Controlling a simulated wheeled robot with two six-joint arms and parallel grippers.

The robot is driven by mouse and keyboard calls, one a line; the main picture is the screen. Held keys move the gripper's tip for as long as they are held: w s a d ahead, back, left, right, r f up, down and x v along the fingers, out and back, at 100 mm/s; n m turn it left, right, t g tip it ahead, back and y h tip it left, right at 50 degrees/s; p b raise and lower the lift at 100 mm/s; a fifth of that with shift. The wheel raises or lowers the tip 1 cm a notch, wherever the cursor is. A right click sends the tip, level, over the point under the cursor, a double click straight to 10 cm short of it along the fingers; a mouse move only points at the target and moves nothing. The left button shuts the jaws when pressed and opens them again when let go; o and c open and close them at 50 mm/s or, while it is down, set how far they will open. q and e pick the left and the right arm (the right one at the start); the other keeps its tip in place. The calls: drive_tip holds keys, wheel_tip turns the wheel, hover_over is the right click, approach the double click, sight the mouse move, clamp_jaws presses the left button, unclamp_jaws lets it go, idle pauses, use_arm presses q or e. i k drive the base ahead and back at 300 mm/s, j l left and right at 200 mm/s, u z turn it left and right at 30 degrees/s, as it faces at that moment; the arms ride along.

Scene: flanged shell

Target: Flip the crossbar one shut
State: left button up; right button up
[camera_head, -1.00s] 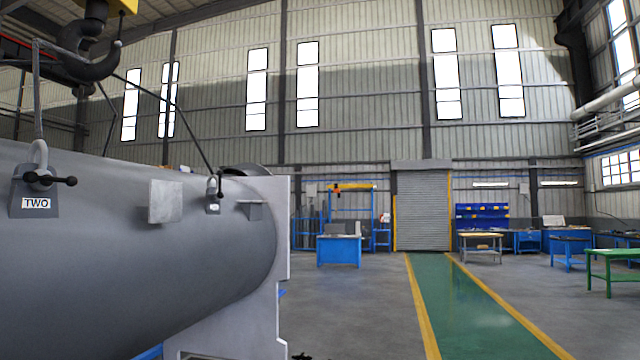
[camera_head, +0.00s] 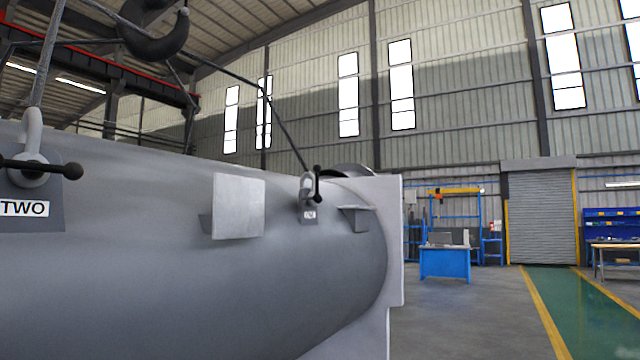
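A large grey flanged shell (camera_head: 200,290) fills the left and middle of the view. On its top right, near the flange (camera_head: 394,240), a lug carries a small label that seems to read ONE (camera_head: 309,215). A dark crossbar (camera_head: 317,184) with ball ends stands roughly upright at its shackle (camera_head: 306,186), where a sling cable ends. At the left edge a lug labelled TWO (camera_head: 28,209) has a shackle and a dark crossbar (camera_head: 45,168) lying roughly level. Neither of my grippers is in view.
A crane hook (camera_head: 155,35) hangs above, with cables slanting down to the lugs. A square plate (camera_head: 239,206) and a bracket (camera_head: 356,218) stick out from the shell. Open floor (camera_head: 450,320) lies right of the flange, with a blue workbench (camera_head: 445,262) beyond.

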sight(317, 168)
drive_tip(key=i+l+u, duration=0.1)
drive_tip(key=i+l, duration=0.4)
drive_tip(key=i+l+u, duration=0.1)
drive_tip(key=i+l, duration=0.35)
drive_tip(key=l, duration=0.15)
drive_tip(key=i+l, duration=0.45)
drive_tip(key=l, duration=0.15)
drive_tip(key=i+j+u, duration=0.05)
